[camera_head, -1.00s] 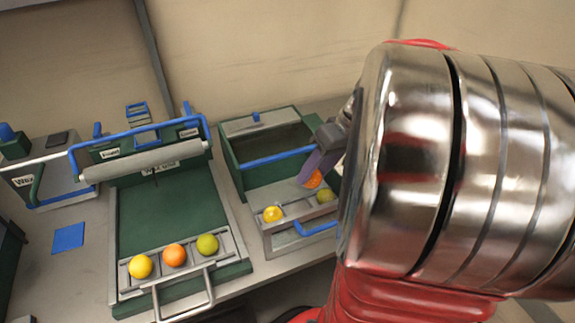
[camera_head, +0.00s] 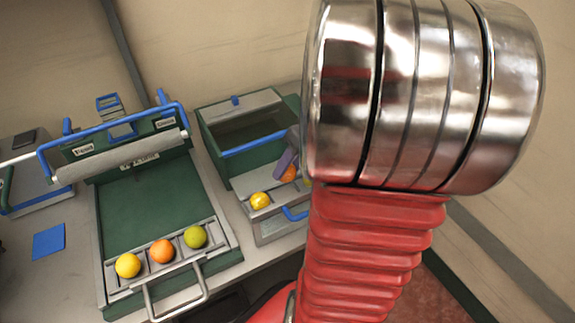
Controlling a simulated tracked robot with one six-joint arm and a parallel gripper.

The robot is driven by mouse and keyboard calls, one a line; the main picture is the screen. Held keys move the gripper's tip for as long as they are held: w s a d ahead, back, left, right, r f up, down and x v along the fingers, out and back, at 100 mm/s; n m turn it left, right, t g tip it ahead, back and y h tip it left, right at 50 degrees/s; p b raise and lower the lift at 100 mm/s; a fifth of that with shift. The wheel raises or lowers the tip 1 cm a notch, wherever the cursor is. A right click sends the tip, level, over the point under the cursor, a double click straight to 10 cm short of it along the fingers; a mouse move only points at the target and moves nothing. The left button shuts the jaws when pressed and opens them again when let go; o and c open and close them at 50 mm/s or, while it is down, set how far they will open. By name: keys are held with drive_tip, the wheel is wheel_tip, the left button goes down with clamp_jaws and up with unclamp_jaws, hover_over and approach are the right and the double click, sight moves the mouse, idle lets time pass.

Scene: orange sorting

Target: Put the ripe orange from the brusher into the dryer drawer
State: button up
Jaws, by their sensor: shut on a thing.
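An orange fruit (camera_head: 290,174) is at the right-hand green box, in or just above its pulled-out drawer (camera_head: 272,231). My gripper (camera_head: 286,165) is shut on it; only a grey-purple finger shows, and the arm hides the rest. I cannot tell whether the orange touches the drawer floor. A yellow fruit (camera_head: 260,201) lies in the same drawer to its left. Another orange (camera_head: 162,251) sits in the front tray (camera_head: 122,284) of the roller machine, between a yellow fruit (camera_head: 128,265) and a green one (camera_head: 195,237). I cannot tell from the labels which machine is the brusher.
The roller machine has a blue frame (camera_head: 112,124) and a protruding metal handle (camera_head: 178,304). The green box has a blue bar (camera_head: 255,145) above its drawer and a blue drawer handle (camera_head: 294,214). A flat blue square (camera_head: 48,241) lies on the counter at left.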

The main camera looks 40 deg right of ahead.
drive_tip(key=shift+f, duration=3.15)
drive_tip(key=shift+f, duration=0.7)
drive_tip(key=o, duration=1)
drive_tip(key=shift+s+f, duration=0.1)
drive_tip(key=shift+o, duration=0.9)
drive_tip(key=shift+s+d+r, duration=0.1)
drive_tip(key=shift+r, duration=0.1)
drive_tip(key=shift+o, duration=0.4)
drive_tip(key=v, duration=1.3)
drive_tip(key=shift+r, duration=0.35)
